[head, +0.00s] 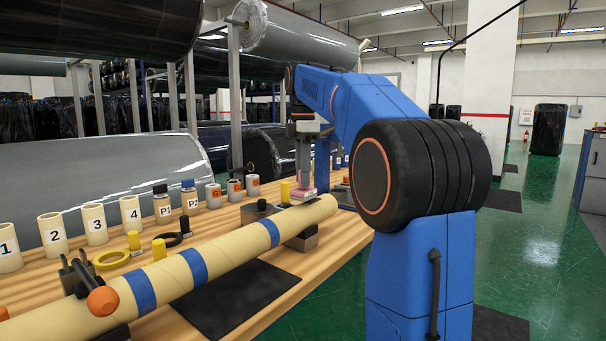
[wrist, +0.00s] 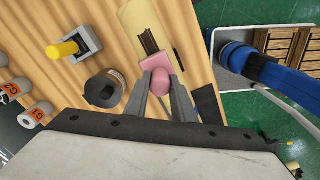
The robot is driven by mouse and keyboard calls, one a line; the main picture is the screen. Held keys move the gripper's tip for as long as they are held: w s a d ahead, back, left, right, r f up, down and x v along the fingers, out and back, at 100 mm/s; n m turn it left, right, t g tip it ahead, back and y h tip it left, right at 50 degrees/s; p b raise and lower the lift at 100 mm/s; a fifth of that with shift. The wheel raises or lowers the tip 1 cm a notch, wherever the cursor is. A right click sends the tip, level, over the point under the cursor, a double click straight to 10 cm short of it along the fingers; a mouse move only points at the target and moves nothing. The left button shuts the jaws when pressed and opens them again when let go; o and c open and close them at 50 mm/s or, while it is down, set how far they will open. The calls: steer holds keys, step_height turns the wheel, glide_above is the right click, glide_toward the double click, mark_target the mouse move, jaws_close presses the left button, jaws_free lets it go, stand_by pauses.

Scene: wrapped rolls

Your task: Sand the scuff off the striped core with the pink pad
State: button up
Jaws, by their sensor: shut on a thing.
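The striped core (head: 225,250), a long cream tube with blue bands, lies along the bench on supports. Its end also shows in the wrist view (wrist: 134,18), with dark marks, likely the scuff (wrist: 148,40), on its surface. My gripper (head: 304,182) points down by the core's far end. In the wrist view its two fingers (wrist: 162,90) are shut on the rounded knob of the pink pad (wrist: 148,70). The pad also shows under the fingers in the head view (head: 303,194). It sits beside the dark marks; I cannot tell whether it touches the core.
An orange-knobbed clamp (head: 102,300) stands at the core's near end. Numbered cream tubes (head: 95,224), labelled bottles (head: 162,204) and grey rolls (head: 213,194) line the bench's back. A yellow ring (head: 111,259) lies behind the core. A black mat (head: 232,298) lies in front.

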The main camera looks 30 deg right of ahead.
steer(key=shift+f, duration=0.9)
steer(key=shift+d, duration=0.1)
steer(key=shift+w+d, duration=0.5)
steer(key=shift+d, duration=0.85)
steer(key=shift+w+d, duration=0.5)
steer(key=shift+d, duration=0.8)
steer(key=shift+w+d, duration=0.5)
steer(key=shift+d, duration=0.85)
steer(key=shift+r, duration=0.1)
steer(key=shift+a, duration=0.15)
steer(key=shift+s+a+f, duration=0.1)
steer(key=shift+s+a, duration=0.4)
steer(key=shift+a, duration=0.8)
steer(key=shift+s+a+f, duration=0.1)
steer(key=shift+s+a, duration=0.45)
steer(key=shift+a, duration=0.8)
steer(key=shift+s+a+f, duration=0.1)
steer(key=shift+s+a, duration=0.4)
steer(key=shift+a, duration=0.8)
steer(key=shift+r, duration=0.1)
steer(key=shift+r, duration=3)
